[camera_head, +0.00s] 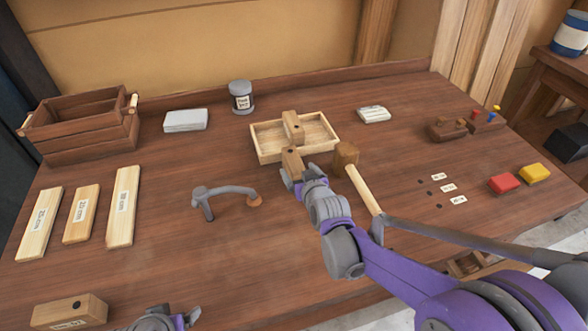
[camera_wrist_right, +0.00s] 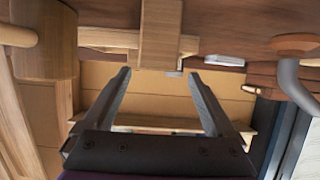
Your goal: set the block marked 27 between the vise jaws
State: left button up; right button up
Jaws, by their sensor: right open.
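A wooden block (camera_head: 291,160) with a dark dot stands at the near edge of the shallow tray; its number cannot be read. My right gripper (camera_head: 299,176) is just in front of it. In the right wrist view that gripper (camera_wrist_right: 159,72) is open, with the block (camera_wrist_right: 160,35) ahead of its fingertips, roughly centred between them. A similar block (camera_head: 292,127) is in the tray. A third block (camera_head: 70,311) with an unclear label lies at the lower left. My left gripper (camera_head: 170,319) shows partly at the bottom edge. A wooden fitting (camera_head: 466,264) at the front edge may be the vise.
The shallow tray (camera_head: 327,149) is mid-bench, with a mallet (camera_head: 362,187) beside the right gripper. A grey curved tool (camera_head: 230,191) lies to the left. Labelled planks (camera_head: 122,207) and a crate (camera_head: 80,143) are at left.

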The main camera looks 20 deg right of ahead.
aim_at(295, 162)
jog(key=shift+r+p+x, duration=0.1)
jog(key=shift+p+x, duration=0.1)
jog(key=shift+x, duration=1.55)
jog(key=shift+r+p+x, duration=0.15)
jog(key=shift+x, duration=1.55)
jog(key=shift+d, duration=0.15)
jog(key=shift+r, duration=0.1)
grip_shut()
